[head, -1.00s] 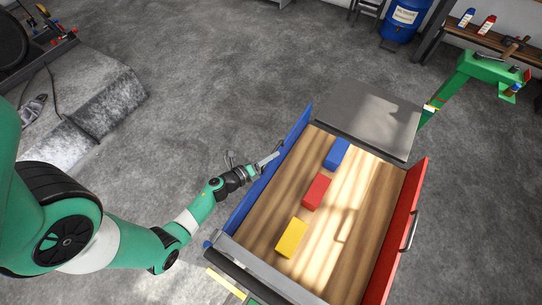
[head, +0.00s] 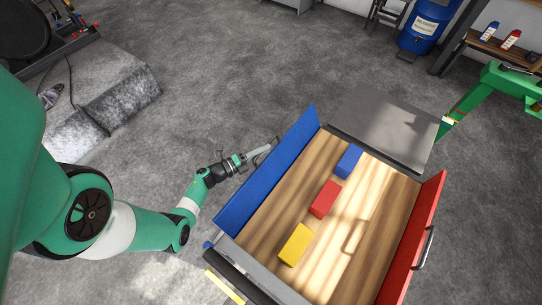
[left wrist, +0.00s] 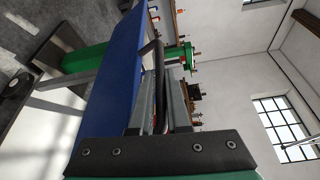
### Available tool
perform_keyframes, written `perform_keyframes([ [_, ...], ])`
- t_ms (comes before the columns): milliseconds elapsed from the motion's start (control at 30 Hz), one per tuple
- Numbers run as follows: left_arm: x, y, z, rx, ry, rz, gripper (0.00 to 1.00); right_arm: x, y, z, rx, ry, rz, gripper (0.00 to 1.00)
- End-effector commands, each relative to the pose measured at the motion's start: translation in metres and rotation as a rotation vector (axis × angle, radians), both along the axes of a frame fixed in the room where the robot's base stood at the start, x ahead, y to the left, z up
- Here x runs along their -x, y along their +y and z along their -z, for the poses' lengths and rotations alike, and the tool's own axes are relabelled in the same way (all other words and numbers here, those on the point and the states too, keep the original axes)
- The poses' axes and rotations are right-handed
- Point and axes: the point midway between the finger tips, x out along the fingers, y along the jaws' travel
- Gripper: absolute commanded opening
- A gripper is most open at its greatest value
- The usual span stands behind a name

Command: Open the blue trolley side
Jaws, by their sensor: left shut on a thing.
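The trolley has a wooden bed (head: 285,200) with a long blue side panel (head: 265,172) on the left and a red side panel (head: 421,235) on the right. The blue side leans outward, with its broad inner face showing. My left gripper (head: 264,154) is outside the blue side, near its far half, shut on the handle. In the left wrist view, the gripper fingers (left wrist: 160,100) close around the dark handle (left wrist: 157,48) beside the blue panel (left wrist: 112,78). The exact grip contact is partly hidden. My right gripper is not in view.
Blue (head: 349,160), red (head: 325,198) and yellow (head: 295,244) blocks lie on the bed. A grey plate (head: 385,125) is at the trolley's far end. A blue barrel (head: 425,28) stands far behind.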

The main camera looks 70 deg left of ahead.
Motion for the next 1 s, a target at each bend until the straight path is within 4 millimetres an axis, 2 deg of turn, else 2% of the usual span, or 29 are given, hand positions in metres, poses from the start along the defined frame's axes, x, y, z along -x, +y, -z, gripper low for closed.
perform_keyframes([
  [33,0.003,0.006,0.008,0.021,-0.018,-0.004,0.00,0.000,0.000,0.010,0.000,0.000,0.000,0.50],
  [300,0.014,0.020,0.017,0.119,-0.089,-0.001,0.00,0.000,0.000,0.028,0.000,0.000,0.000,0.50],
  [833,0.016,0.023,0.017,0.148,-0.109,0.001,0.00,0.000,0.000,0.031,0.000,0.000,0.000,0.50],
  [867,0.016,0.023,0.017,0.148,-0.109,0.001,0.17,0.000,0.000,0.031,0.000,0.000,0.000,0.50],
  [1000,0.016,0.023,0.017,0.147,-0.108,0.001,0.42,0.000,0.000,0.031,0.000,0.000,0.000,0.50],
])
